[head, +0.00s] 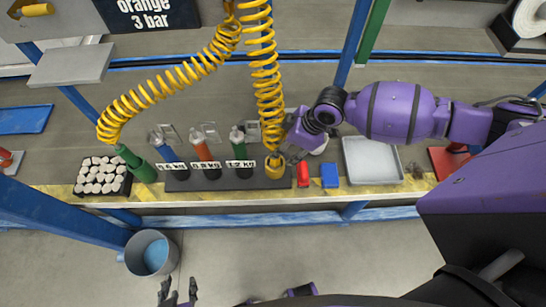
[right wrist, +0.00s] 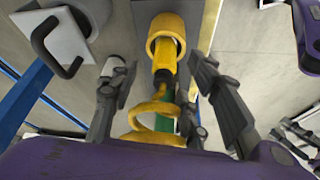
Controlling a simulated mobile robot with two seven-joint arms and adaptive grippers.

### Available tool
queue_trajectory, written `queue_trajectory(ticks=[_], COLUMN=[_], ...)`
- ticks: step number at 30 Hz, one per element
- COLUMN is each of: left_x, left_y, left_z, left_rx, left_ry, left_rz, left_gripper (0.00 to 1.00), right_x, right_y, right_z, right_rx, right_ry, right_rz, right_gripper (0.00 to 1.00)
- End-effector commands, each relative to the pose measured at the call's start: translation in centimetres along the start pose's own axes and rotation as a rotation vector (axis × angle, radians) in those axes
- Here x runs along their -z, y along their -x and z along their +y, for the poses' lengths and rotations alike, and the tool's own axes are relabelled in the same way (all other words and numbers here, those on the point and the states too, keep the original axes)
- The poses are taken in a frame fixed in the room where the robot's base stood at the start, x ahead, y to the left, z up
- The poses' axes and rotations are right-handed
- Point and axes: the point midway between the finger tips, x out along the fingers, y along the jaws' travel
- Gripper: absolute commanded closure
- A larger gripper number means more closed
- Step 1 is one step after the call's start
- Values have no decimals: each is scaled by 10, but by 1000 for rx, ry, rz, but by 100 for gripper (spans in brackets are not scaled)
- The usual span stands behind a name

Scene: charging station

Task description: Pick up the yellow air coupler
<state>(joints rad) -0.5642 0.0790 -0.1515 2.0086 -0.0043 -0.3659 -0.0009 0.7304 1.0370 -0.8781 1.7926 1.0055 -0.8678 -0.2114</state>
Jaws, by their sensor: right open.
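The yellow air coupler (right wrist: 164,62) stands in a yellow round holder (right wrist: 166,32) in the right wrist view, with a yellow coiled hose (right wrist: 155,122) running from it. In the head view the holder (head: 275,170) is at the right end of a dark strip on the bench, and the coupler is mostly hidden by hose and gripper. My right gripper (right wrist: 157,85) is open, its fingers on either side of the coupler and hose with gaps showing; it also appears beside the hose in the head view (head: 291,150). My left gripper (head: 179,292) is open and empty at the bottom, away from the bench.
A red block (head: 303,174), a blue block (head: 329,175) and a grey tray (head: 372,162) lie right of the holder. A bin (head: 151,252) stands on the floor.

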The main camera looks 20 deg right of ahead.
Motion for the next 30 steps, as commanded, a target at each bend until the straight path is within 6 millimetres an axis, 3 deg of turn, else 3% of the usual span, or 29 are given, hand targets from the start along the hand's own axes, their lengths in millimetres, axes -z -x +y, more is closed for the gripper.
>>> queue_trajectory(ticks=[12,21,30], left_x=[-6,-6,-6], left_y=[0,-1,-1], left_z=[2,2,2], left_rx=[-2,-3,-3], left_ry=[0,2,2], left_rz=[-12,-13,-12], left_gripper=[65,65,65], right_x=[8,8,8], right_y=[-56,-62,-62], right_z=[-4,-4,-4], right_rx=[1,-1,-1], right_ry=[-1,0,0], right_rz=[0,2,2], right_gripper=[57,57,94])
